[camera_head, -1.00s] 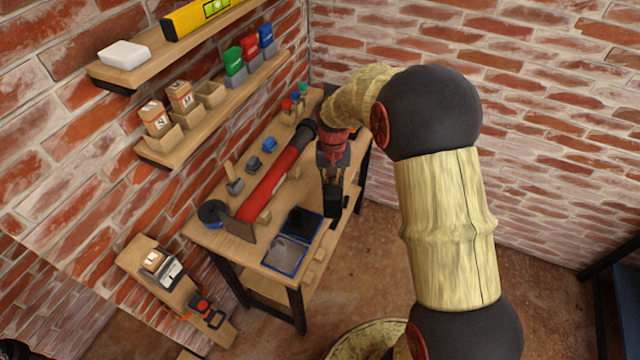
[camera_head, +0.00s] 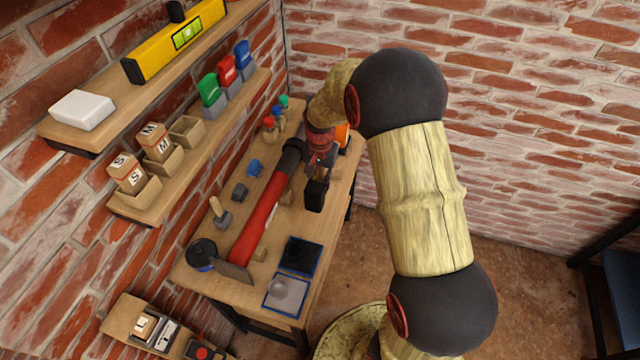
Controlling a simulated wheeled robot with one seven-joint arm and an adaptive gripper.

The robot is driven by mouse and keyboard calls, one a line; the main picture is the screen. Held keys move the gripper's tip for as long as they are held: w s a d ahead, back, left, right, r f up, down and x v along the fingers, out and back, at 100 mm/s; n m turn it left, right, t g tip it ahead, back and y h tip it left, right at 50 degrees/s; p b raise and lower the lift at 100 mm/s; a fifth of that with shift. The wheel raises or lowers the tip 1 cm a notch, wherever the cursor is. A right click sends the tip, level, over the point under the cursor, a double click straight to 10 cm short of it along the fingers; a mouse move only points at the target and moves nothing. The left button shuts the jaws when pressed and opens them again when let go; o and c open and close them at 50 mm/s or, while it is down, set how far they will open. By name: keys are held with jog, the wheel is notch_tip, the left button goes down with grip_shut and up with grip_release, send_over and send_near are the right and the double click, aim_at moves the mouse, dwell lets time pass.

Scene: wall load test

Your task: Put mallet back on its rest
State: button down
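No thing is plainly recognizable as the mallet. A dark blocky piece (camera_head: 316,195) is at my fingertips over the bench; it may be a mallet head, but the handle is not clear. My gripper (camera_head: 318,175) points down at the bench's right side, and I cannot tell whether its fingers are open or shut. A long red-handled tool (camera_head: 262,212) with a black end lies along the bench, left of my gripper.
The wooden bench (camera_head: 192,279) also holds a black tape roll (camera_head: 201,253), a small wooden-handled tool (camera_head: 219,212) and two blue-edged trays, one dark (camera_head: 300,255) and one grey (camera_head: 286,293). Shelves with a yellow level (camera_head: 175,40) and boxes (camera_head: 128,173) line the left wall.

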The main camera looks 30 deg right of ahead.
jog(key=shift+f+b, duration=2.15)
jog(key=shift+f, duration=1.1)
jog(key=shift+f+b, duration=0.4)
jog(key=shift+f, duration=0.65)
jog(key=c, duration=1.7)
grip_release()
jog(key=o, duration=0.4)
jog(key=o, duration=0.3)
jog(key=shift+r+p, duration=2.7)
jog(key=shift+r, duration=1.3)
